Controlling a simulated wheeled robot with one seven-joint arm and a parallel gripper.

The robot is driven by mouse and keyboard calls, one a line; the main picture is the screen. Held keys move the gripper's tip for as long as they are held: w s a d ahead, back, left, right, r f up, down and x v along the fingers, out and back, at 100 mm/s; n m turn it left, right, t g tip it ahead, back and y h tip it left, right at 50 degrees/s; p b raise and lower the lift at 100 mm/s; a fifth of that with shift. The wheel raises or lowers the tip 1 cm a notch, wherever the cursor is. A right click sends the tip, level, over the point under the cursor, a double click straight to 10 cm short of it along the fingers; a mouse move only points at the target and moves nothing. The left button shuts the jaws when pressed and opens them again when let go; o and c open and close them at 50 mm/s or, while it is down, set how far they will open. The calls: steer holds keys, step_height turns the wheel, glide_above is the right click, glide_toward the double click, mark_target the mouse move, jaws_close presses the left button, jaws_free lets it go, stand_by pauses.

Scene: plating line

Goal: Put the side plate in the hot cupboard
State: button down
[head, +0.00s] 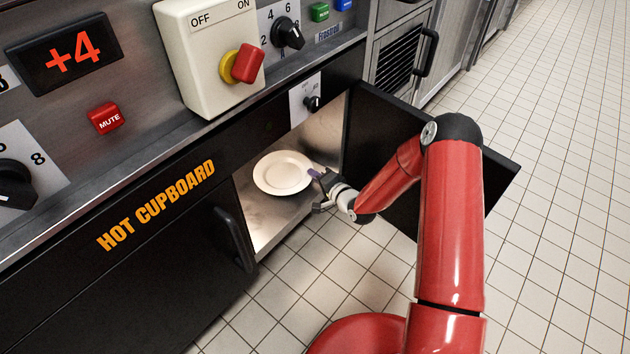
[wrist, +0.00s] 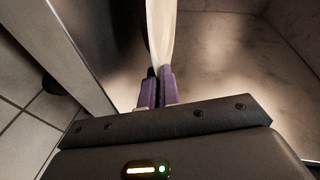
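The white side plate (head: 283,173) is inside the lit opening of the hot cupboard (head: 262,218) in the head view. My gripper (head: 318,173) is at the plate's right edge, reaching in through the opening. In the wrist view the purple fingers (wrist: 161,88) are close together on the rim of the plate (wrist: 161,35), which shows edge-on between them. The plate's underside and any gap between it and the cupboard floor cannot be made out.
The right cupboard door (head: 385,150) stands open, with my arm passing in front of it. The left door (head: 150,270) with its black handle is shut. The control panel (head: 120,110) is above. Tiled floor (head: 560,130) is clear to the right.

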steer(key=shift+f, duration=0.7)
steer(key=shift+f, duration=0.1)
steer(key=c, duration=1.9)
jaws_free()
steer(key=p+v, duration=0.1)
steer(key=v, duration=1.1)
steer(key=shift+p, duration=0.35)
